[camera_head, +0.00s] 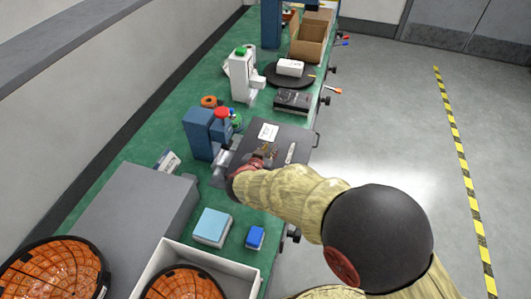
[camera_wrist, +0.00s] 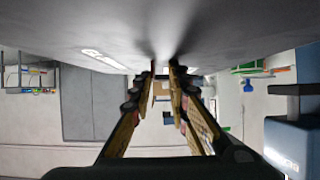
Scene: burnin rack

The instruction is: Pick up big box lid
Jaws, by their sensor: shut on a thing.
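The big box lid appears to be the flat dark grey panel (camera_head: 289,133) on the green bench in the head view, with a white label and a light strip-shaped item on top. My gripper (camera_head: 262,160) is at its near edge, partly hidden by my arm. In the wrist view a grey surface (camera_wrist: 235,22), probably the lid, fills the top, and my gripper (camera_wrist: 164,70) has its fingertips drawn together against it. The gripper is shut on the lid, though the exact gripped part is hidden. I cannot tell whether the lid is raised.
A blue press-like device (camera_head: 199,133) with a red knob stands close left of the lid. A black device (camera_head: 293,101) and a white-topped round plate lie beyond. A light blue box (camera_head: 212,227) and small blue box (camera_head: 255,237) are nearer.

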